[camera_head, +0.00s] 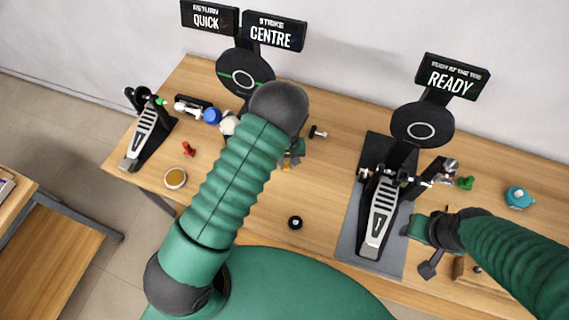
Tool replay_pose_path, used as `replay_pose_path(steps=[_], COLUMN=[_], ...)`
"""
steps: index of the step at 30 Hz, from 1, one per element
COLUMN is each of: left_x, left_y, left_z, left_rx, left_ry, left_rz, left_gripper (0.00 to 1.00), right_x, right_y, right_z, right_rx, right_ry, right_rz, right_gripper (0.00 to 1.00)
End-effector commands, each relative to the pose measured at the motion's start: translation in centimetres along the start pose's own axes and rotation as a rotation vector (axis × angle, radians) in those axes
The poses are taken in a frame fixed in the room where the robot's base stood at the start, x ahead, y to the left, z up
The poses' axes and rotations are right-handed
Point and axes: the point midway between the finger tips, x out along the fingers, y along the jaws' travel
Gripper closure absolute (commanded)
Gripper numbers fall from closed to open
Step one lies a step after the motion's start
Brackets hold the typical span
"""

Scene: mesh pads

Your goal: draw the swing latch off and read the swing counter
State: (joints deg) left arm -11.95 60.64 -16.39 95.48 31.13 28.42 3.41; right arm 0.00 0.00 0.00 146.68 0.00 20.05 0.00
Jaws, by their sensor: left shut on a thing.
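My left gripper (290,160) is low over the table behind my dark elbow, mostly hidden. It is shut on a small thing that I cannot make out. My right gripper (430,250) is beside the right pedal, its fingers too unclear to read. The right pedal (382,215) stands on a grey mesh pad (356,222), with a round black striking pad (421,124) behind it. A second pedal (148,132) stands at the left. A teal round device (517,197) lies at the far right; I cannot tell if it is the swing counter. I cannot identify the swing latch.
Signs read "RETURN QUICK" (209,18), "STRIKE CENTRE" (274,31) and "READY" (452,78). Another round pad (245,74) stands at the back. An amber-filled dish (175,178), red piece (188,149), black knob (295,222) and green piece (466,183) lie on the wooden table (330,185).

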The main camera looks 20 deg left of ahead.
Motion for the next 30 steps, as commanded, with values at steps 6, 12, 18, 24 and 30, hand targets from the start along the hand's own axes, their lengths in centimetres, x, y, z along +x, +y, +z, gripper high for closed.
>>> replay_pose_path(steps=[6,12,18,24,30], left_x=[-0.24,-0.25,-0.19,-0.07,-0.56], left_y=[0.24,0.24,0.20,0.16,0.19], left_z=[-0.29,-0.30,-0.24,-0.18,-0.23], left_rx=[-0.014,-0.014,-0.013,-0.014,-0.013], left_ry=[0.006,0.007,0.005,0.002,0.003], left_rz=[0.003,0.003,0.002,0.001,0.001], left_gripper=[1.00,1.00,0.61,0.57,0.57], right_x=[0.02,0.01,0.01,0.04,0.27], right_y=[0.00,0.00,0.00,0.00,0.00], right_z=[0.01,0.00,0.00,0.01,0.06], right_rx=[0.000,0.000,0.000,0.000,0.000], right_ry=[0.000,0.000,0.000,0.000,0.000], right_rz=[0.000,0.000,0.000,0.000,0.000], right_gripper=[0.57,0.57,0.57,0.57,0.57])
